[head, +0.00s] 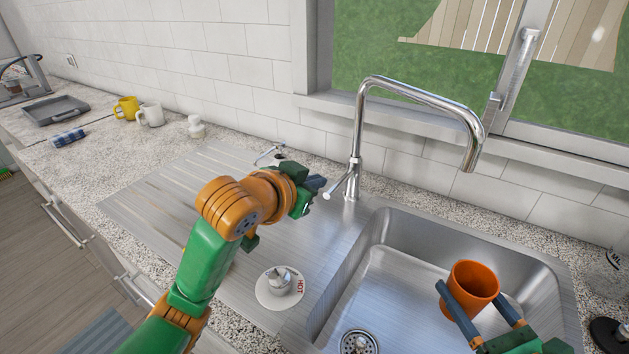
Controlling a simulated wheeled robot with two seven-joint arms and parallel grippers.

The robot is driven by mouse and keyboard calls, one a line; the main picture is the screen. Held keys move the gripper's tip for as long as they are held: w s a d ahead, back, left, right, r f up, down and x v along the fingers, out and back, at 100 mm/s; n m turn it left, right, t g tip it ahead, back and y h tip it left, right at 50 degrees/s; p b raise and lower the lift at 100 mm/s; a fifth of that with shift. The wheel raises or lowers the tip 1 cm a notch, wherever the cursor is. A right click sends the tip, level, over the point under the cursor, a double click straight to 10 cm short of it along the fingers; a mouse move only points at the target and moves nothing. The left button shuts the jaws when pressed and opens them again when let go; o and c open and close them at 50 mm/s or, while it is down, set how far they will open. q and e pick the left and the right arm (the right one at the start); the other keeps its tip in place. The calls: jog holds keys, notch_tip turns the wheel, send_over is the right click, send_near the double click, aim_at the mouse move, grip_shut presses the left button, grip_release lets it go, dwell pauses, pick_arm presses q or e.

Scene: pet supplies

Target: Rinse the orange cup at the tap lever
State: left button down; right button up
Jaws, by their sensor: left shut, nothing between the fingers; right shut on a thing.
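The orange cup (474,285) is upright over the right part of the sink basin, with its open mouth facing up. My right gripper (478,312) is shut on the cup from the front, one finger on its left side. The tap (357,130) is chrome, and its spout ends above and behind the cup. The tap lever (338,188) sticks out to the left low on the tap's body. My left gripper (318,190) is shut and empty, its fingertips close to the lever's end. I cannot tell whether they touch. No water stream shows under the spout.
The sink basin (375,290) has a drain at its front left and a pale round thing under the cup. A knob on a white disc marked HOT (280,287) sits on the drainboard. Yellow (127,108) and white mugs (150,115) stand far left. A clear bottle (612,270) stands right.

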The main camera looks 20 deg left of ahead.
aim_at(482, 300)
dwell(0.3)
jog(key=s+r+p, duration=0.1)
jog(key=s, duration=0.1)
jog(key=s+d+r+p, duration=0.1)
jog(key=s+r, duration=0.1)
jog(key=shift+d+r, duration=0.1)
jog(key=shift+r, duration=0.1)
jog(key=shift+s+d+r, duration=0.1)
jog(key=shift+s+r, duration=0.25)
jog(key=shift+s, duration=0.05)
dwell(0.8)
